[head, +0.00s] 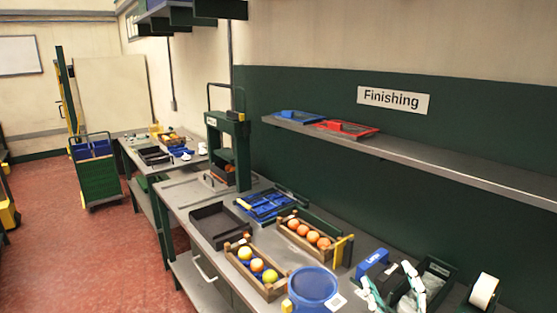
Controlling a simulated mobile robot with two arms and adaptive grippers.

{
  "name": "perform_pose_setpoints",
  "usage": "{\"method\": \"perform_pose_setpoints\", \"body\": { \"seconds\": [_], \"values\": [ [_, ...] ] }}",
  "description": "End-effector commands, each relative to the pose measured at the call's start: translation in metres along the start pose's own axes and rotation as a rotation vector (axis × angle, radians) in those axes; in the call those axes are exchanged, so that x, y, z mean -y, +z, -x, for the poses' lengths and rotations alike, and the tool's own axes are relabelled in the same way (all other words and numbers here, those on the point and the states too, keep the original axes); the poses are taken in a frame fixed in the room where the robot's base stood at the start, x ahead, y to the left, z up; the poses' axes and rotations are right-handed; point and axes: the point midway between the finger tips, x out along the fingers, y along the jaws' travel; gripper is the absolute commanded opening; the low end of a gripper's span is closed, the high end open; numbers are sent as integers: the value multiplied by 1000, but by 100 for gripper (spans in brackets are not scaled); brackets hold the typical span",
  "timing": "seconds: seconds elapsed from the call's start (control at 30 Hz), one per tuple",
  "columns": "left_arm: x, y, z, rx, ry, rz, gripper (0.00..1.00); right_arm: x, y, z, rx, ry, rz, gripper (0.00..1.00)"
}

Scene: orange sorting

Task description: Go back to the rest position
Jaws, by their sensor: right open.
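My right gripper (387,275) is at the lower right of the head view, over the near part of the workbench. Its two pale fingers stand apart, with nothing visibly held between them. My left gripper is not in view. A wooden crate with a row of oranges (307,232) stands on the bench to the left of my right gripper. A second wooden crate (270,291) nearer the front edge holds yellow and orange fruit (257,265).
A blue round container (315,286) stands left of my right gripper. A dark empty tray (219,224), a blue tool tray (264,204) and a green press (229,145) are farther along. A shelf (440,168) overhangs the bench. Red floor is open at left.

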Motion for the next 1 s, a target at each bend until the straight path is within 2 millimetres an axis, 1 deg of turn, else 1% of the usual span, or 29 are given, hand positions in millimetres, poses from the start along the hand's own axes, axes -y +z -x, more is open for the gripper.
{"method": "perform_pose_setpoints", "body": {
  "seconds": [0.03,0.07,0.1,0.17,0.2,0.27,0.3,0.4,0.47,0.5,0.6,0.67,0.7,0.73,0.8,0.87,0.97,1.0],
  "values": [
    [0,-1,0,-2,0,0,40,11,35,18,165,-12,-77,62],
    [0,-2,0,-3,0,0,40,18,54,30,257,-22,-111,62],
    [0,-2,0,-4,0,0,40,28,78,47,377,-42,-154,62],
    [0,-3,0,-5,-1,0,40,46,108,77,547,-82,-211,62],
    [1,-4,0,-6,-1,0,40,58,124,98,651,-113,-244,62],
    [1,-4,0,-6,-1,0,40,75,142,128,786,-164,-285,62],
    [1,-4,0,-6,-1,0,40,85,150,147,864,-197,-306,62],
    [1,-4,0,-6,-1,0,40,107,163,192,1031,-281,-352,62],
    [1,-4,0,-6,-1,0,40,118,166,216,1113,-329,-376,62],
    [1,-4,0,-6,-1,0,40,125,168,232,1165,-363,-389,62],
    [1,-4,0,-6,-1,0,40,139,167,268,1280,-442,-420,62],
    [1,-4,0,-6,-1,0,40,147,164,289,1343,-491,-438,62],
    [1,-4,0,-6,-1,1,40,152,162,303,1385,-526,-449,62],
    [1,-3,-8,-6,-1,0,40,162,176,303,1389,-529,-446,62],
    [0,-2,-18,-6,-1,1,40,180,201,302,1392,-528,-441,62],
    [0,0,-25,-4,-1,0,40,195,220,303,1397,-531,-439,62],
    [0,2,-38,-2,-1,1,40,222,256,307,1408,-536,-437,62],
    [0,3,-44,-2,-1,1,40,234,272,310,1413,-539,-435,62]
  ]
}}
